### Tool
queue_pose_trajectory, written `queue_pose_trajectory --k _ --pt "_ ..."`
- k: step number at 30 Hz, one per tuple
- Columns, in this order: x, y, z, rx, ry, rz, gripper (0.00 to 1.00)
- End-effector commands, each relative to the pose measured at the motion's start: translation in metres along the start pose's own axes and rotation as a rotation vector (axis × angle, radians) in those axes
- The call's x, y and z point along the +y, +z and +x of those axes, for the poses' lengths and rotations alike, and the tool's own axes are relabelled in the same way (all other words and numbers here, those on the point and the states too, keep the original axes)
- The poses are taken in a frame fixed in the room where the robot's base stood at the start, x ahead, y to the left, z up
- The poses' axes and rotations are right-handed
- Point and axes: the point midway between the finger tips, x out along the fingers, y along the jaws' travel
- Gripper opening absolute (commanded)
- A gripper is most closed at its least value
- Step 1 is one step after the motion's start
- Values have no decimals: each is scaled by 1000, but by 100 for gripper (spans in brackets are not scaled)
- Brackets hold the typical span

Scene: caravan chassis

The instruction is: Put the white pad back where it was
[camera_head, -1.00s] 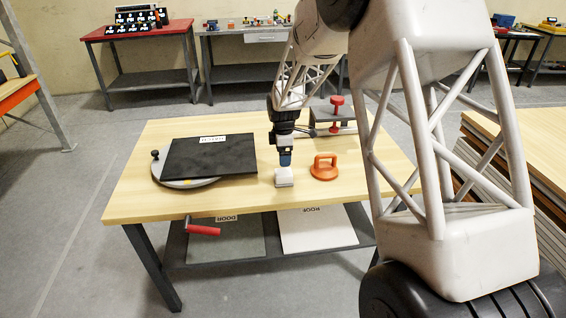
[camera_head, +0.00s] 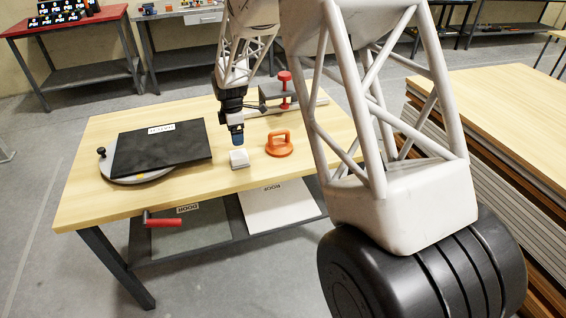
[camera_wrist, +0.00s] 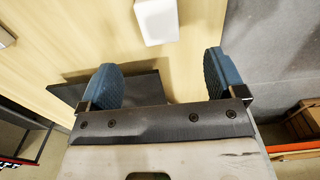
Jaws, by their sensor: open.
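The white pad (camera_head: 239,158) lies on the wooden tabletop, between the black panel and the orange suction handle. It also shows at the top of the wrist view (camera_wrist: 157,20), beyond the fingertips and not between them. My gripper (camera_head: 237,139) points down just above and behind the pad in the head view. In the wrist view its two blue fingers (camera_wrist: 163,80) are wide apart with nothing held between them.
The black panel (camera_head: 160,147) rests on a grey round disc (camera_head: 140,178) at the table's left. The orange suction handle (camera_head: 279,145) stands right of the pad, and a red-knobbed clamp (camera_head: 285,88) behind. A red handle (camera_head: 163,222) sticks out at the front edge.

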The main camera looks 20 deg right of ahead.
Motion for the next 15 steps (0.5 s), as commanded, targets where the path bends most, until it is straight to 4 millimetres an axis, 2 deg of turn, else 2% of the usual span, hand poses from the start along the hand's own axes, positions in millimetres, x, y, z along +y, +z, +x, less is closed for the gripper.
queue_pose_trajectory --k 5,8,15 --pt "-12 3 -14 0 7 42 89" --pt "-24 6 -30 1 17 91 89" --pt "-73 16 -78 7 43 267 89"
